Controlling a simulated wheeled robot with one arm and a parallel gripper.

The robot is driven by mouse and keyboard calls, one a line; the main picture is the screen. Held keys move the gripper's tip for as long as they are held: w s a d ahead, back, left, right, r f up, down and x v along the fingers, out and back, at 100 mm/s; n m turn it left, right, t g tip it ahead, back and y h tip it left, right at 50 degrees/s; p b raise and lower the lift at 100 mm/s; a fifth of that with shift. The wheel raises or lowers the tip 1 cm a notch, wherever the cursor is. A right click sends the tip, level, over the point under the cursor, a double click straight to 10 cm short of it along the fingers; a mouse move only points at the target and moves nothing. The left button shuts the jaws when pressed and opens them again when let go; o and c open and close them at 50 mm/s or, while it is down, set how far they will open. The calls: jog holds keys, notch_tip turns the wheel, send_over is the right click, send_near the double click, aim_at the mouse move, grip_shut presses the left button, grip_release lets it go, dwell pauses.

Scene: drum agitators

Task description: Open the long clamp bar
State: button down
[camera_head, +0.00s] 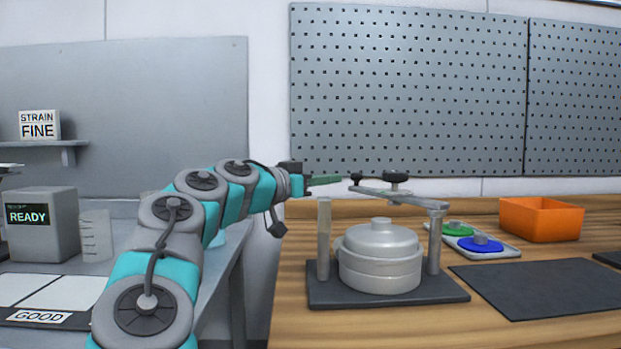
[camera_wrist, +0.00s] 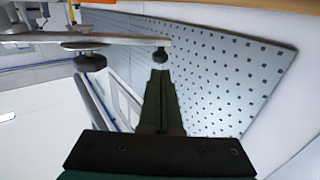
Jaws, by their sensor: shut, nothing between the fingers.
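The long clamp bar (camera_head: 405,197) is a flat grey bar carried on the right post (camera_head: 435,242) of the drum stand. Its free end lies right of the left post's (camera_head: 323,240) top in the head view, apart from it. A large dark knob (camera_head: 397,178) sits on the bar, with a smaller one (camera_head: 356,177) near its free end. In the wrist view the bar (camera_wrist: 120,43) enters from the left, and its end knob (camera_wrist: 160,55) is just beyond my fingertips. My gripper (camera_head: 338,180) is shut and empty, left of that knob; contact is unclear.
A lidded silver drum (camera_head: 380,262) stands between the posts on a dark base (camera_head: 390,290). At right are a tray with green (camera_head: 457,230) and blue (camera_head: 481,244) discs, an orange bin (camera_head: 541,219) and a dark mat (camera_head: 540,288). A perforated panel (camera_head: 405,90) rises behind.

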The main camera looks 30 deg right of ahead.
aim_at(353, 177)
jog(key=shift+w+d+p, duration=0.15)
jog(key=shift+d+p, duration=0.05)
jog(key=shift+d, duration=0.9)
jog(key=shift+w+d+p, duration=0.1)
jog(key=shift+d+p, duration=0.05)
jog(key=shift+d, duration=0.95)
